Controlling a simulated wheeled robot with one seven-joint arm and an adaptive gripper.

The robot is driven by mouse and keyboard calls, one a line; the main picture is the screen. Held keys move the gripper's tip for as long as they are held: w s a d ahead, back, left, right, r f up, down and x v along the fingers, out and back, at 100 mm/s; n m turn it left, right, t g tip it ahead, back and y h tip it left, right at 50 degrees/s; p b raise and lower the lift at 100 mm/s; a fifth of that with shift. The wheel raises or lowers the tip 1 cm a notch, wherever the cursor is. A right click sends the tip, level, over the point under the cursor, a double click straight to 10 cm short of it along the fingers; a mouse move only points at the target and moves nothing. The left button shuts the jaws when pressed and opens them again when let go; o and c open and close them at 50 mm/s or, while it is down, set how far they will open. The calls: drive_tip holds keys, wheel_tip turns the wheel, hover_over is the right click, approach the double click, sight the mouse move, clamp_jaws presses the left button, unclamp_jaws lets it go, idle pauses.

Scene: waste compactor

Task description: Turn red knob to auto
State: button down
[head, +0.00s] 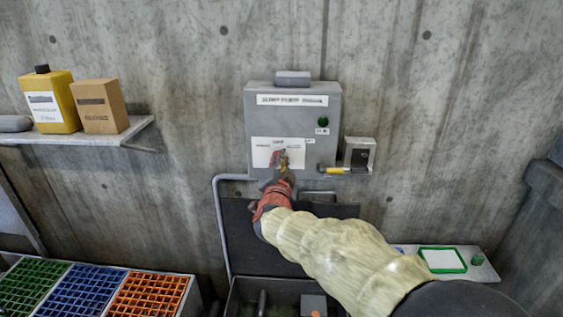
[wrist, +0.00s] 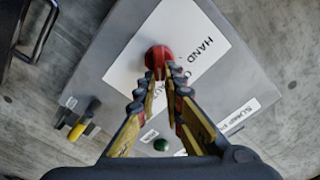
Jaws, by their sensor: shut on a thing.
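The red knob (wrist: 158,59) sits on a white label plate on the front of a grey control box (head: 255,117). In the wrist view the word HAND reads to the right of the knob; other label text is partly hidden by my fingers. My gripper (wrist: 160,75) is shut on the red knob, with a fingertip on each side of it. In the head view my gripper (head: 281,165) reaches the label plate and mostly covers the knob. Which position the knob points to cannot be told.
A green button (head: 323,122) is at the box's upper right. A small grey holder (head: 359,153) and a yellow-handled item (head: 333,170) are right of the box. A shelf (head: 135,124) holds a yellow jug (head: 55,118) and cardboard box (head: 98,118). Coloured grates lie lower left.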

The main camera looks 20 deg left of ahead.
drive_tip(key=c, duration=2)
unclamp_jaws()
drive_tip(key=shift+c, duration=0.2)
drive_tip(key=shift+o, duration=0.7)
drive_tip(key=shift+s, duration=0.1)
drive_tip(key=v, duration=1.1)
drive_tip(key=shift+s+d, duration=0.2)
drive_tip(key=shift+s, duration=0.2)
